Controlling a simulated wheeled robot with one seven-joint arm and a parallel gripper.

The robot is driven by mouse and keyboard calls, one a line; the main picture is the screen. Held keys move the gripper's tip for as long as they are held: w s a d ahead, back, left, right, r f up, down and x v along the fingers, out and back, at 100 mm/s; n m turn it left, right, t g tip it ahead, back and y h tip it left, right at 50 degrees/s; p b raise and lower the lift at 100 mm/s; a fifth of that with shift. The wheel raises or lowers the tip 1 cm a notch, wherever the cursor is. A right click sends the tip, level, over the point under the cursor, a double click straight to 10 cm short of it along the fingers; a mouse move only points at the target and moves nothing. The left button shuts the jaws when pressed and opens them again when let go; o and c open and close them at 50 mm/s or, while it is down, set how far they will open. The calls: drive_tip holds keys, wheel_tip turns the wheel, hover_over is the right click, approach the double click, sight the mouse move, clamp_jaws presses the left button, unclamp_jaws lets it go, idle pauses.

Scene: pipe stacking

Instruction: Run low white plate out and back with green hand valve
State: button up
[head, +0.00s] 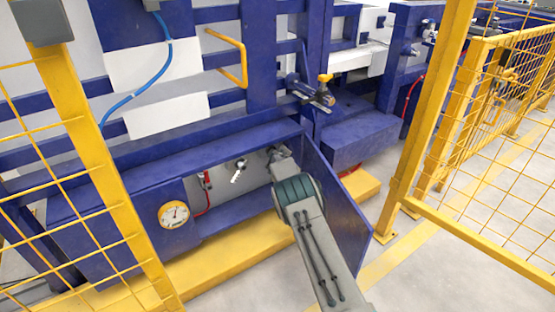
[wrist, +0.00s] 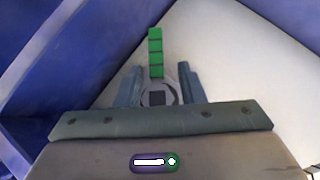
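A low white plate (head: 167,115) lies across the blue frame at the left, below a larger white plate (head: 150,65). The green hand valve shows in the wrist view as a straight green lever (wrist: 155,50) above a round grey hub with a dark square centre. I cannot make out the lever in the head view. My gripper (wrist: 160,82) has its two fingers apart, one on each side of the hub. Gaps show beside the hub, and I cannot tell its depth relative to the fingertips. In the head view my arm reaches into the low recess and its tip is partly hidden.
A blue panel (head: 337,210) stands close to the right of my arm. A round gauge (head: 174,214) is left of the recess. A yellow ledge (head: 225,258) runs below. Yellow mesh fencing stands at both sides. A blue hose (head: 150,88) crosses the white plates.

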drive_tip(key=p+v, duration=0.2)
drive_tip(key=v, duration=1.1)
drive_tip(key=shift+r, duration=0.3)
drive_tip(key=shift+s+d, duration=0.1)
drive_tip(key=shift+s, duration=0.05)
idle(0.7)
